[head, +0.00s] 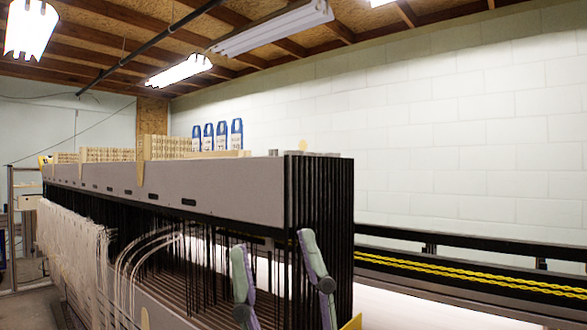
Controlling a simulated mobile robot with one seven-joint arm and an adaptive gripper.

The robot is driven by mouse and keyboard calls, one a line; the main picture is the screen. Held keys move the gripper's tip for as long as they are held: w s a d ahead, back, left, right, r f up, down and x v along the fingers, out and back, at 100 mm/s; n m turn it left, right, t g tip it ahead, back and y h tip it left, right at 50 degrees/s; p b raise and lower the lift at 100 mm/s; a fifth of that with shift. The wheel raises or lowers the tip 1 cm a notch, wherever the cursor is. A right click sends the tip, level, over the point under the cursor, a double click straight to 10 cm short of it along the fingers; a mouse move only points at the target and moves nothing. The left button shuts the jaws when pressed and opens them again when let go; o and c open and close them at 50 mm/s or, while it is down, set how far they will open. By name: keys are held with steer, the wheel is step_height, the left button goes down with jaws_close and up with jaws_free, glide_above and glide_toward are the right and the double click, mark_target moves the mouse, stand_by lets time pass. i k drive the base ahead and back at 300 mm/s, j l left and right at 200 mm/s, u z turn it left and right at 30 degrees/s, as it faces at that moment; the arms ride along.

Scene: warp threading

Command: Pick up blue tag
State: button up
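Several blue tags (237,135) with white labels stand upright in a row on top of the long grey machine (220,190), toward its far side. Their lower ends are hidden. I cannot tell which one the task means. My gripper (278,260) is low in the picture, in front of the machine's near end. Its two grey-green and purple fingers point upward and stand well apart, with nothing held between them. It is below and to the right of the tags and does not touch them.
Light wooden racks (108,154) stand on the machine top to the left of the tags. Dense black vertical bars (320,210) hang at its near end. Pale threads (75,245) hang at the left. A black rail with yellow chains (470,275) runs at the right. The air above the machine is clear.

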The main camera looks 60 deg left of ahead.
mark_target(196, 139)
steer(key=u, duration=2.15)
